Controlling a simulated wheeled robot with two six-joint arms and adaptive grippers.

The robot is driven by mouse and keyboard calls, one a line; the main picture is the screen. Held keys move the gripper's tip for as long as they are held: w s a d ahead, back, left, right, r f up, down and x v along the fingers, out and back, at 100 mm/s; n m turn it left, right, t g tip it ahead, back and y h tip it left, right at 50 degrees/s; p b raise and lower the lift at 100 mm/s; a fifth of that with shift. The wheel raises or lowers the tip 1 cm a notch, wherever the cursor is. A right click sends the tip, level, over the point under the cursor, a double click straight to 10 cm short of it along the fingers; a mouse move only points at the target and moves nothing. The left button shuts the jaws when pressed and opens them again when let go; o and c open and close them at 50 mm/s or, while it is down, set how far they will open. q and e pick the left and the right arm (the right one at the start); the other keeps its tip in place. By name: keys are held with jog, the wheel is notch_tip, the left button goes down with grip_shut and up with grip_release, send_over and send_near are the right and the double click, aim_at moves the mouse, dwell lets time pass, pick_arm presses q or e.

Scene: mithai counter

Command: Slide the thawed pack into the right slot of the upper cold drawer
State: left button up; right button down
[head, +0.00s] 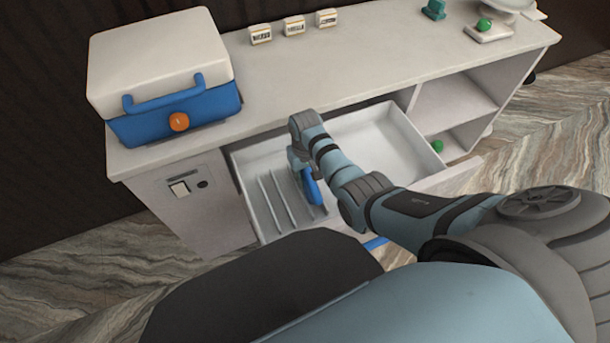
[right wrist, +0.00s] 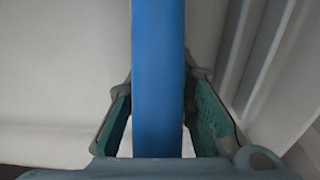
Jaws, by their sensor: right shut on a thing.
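The pack (head: 312,188) is a flat blue slab standing on edge. It also shows in the right wrist view (right wrist: 158,75), upright between the two finger pads. My right gripper (head: 302,164) is shut on it, over the open upper drawer (head: 375,143). The drawer is white, with several thin upright dividers (head: 267,204) forming slots in its left part. The pack is at the right end of these dividers. My arm and the angle hide whether its lower edge is inside the right slot. My left gripper is not in view.
A blue cool box with a white lid (head: 160,62) stands on the counter's left end. Small labelled blocks (head: 294,27) stand along the back. The drawer's right part is empty. Open shelves (head: 455,103) with a green ball (head: 437,146) are at right.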

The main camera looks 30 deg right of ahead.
jog(key=shift+s+f, duration=0.2)
jog(key=shift+f, duration=0.65)
jog(key=c, duration=1.4)
grip_release()
jog(key=shift+o, duration=0.3)
jog(key=shift+g, duration=0.3)
jog(key=shift+w+d, duration=0.1)
notch_tip(320, 180, up, 12)
jog(key=shift+w+r, duration=0.1)
